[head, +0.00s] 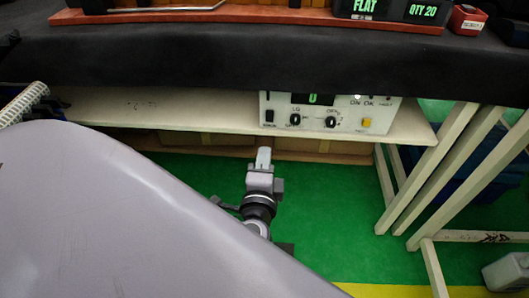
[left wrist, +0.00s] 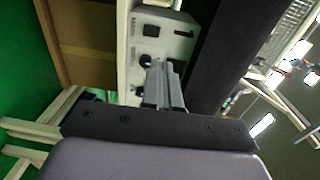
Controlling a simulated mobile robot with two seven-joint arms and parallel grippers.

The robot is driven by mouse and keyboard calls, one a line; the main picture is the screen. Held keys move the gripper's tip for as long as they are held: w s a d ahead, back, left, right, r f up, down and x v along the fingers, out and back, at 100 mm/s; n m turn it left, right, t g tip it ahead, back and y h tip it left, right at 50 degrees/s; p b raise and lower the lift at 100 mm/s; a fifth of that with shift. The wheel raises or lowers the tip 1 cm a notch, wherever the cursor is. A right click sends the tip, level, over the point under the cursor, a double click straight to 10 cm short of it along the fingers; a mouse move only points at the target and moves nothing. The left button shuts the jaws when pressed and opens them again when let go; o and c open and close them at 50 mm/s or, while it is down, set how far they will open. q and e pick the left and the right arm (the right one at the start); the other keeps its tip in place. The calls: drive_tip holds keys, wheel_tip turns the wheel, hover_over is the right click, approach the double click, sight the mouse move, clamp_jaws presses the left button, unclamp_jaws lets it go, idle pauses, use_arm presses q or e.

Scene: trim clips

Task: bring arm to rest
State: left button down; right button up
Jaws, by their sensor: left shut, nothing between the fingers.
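My left gripper (head: 263,160) hangs low in the middle of the head view, over the green floor and in front of the bench's lower shelf. Its fingers are together with nothing between them. In the left wrist view the shut fingers (left wrist: 163,85) point toward the white control box (left wrist: 160,40), apart from it as far as I can tell. A large grey part of my own body covers the lower left of the head view. My right gripper is not in view.
The bench with a black top (head: 220,55) stands ahead. Its shelf (head: 180,112) carries the control box (head: 380,112) with knobs. White legs (head: 400,205) stand at the right, with a blue bin (head: 450,170) behind. Green floor (head: 335,215) is clear below.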

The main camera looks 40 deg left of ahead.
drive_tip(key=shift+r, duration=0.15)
use_arm(q)
drive_tip(key=s+d+f+n+g+h, duration=0.4)
drive_tip(key=s+d+f+n+h, duration=0.55)
drive_tip(key=f+h, duration=0.25)
drive_tip(key=s+a+r+p, duration=0.2)
drive_tip(key=a+r+p, duration=0.1)
drive_tip(key=r+p, duration=1.2)
drive_tip(key=p, duration=0.5)
drive_tip(key=shift+a+r+g+y+p, duration=0.2)
drive_tip(key=shift+r+g+y+p, duration=0.1)
drive_tip(key=shift+y+p, duration=0.1)
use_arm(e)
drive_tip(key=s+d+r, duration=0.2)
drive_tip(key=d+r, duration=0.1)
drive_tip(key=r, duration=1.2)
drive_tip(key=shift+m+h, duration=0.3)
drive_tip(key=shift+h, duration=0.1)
use_arm(q)
drive_tip(key=shift+s, duration=0.1)
